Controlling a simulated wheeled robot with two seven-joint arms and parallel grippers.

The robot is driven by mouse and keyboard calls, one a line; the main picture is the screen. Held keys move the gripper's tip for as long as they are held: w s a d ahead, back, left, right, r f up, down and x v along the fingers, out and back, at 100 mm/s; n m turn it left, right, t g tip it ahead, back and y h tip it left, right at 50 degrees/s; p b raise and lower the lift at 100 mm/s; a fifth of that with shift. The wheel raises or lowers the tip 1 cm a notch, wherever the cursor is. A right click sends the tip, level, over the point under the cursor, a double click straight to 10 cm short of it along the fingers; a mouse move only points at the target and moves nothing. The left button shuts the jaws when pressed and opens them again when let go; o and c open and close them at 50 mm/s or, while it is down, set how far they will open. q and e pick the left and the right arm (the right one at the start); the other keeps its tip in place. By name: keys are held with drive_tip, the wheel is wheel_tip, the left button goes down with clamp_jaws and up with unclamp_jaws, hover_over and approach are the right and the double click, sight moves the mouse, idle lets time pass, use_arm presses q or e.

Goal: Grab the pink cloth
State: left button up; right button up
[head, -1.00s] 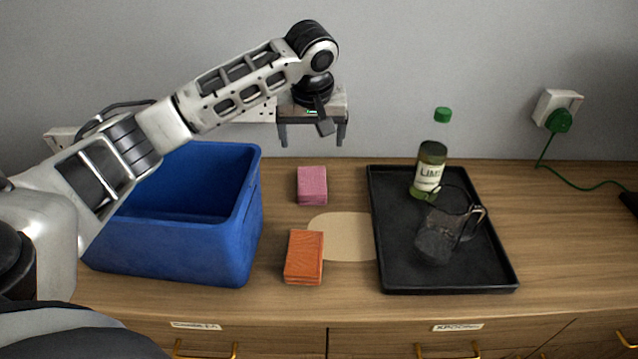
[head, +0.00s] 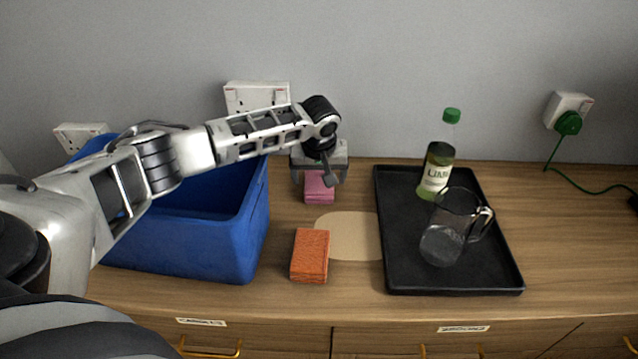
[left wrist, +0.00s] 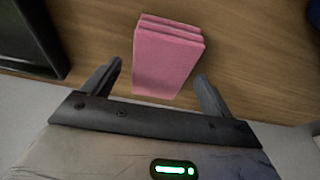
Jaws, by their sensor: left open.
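The pink cloth (head: 319,188) is a folded stack on the wooden top, to the right of the blue bin. It also shows in the left wrist view (left wrist: 167,58). My left gripper (head: 319,180) is open just over the cloth, and its upper body hides the cloth's far part in the head view. In the left wrist view my left gripper (left wrist: 157,80) has a finger on each side of the cloth's near end, with gaps between fingers and cloth. My right gripper is not in view.
An orange folded cloth (head: 311,255) lies nearer the front. A blue bin (head: 190,248) stands to the left. A black tray (head: 400,275) at the right holds a green-capped bottle (head: 438,168) and a glass jug (head: 442,243). A beige oval patch (head: 350,235) lies between.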

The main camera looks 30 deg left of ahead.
use_arm(q)
drive_tip(key=c, duration=1.1)
drive_tip(key=shift+o, duration=0.2)
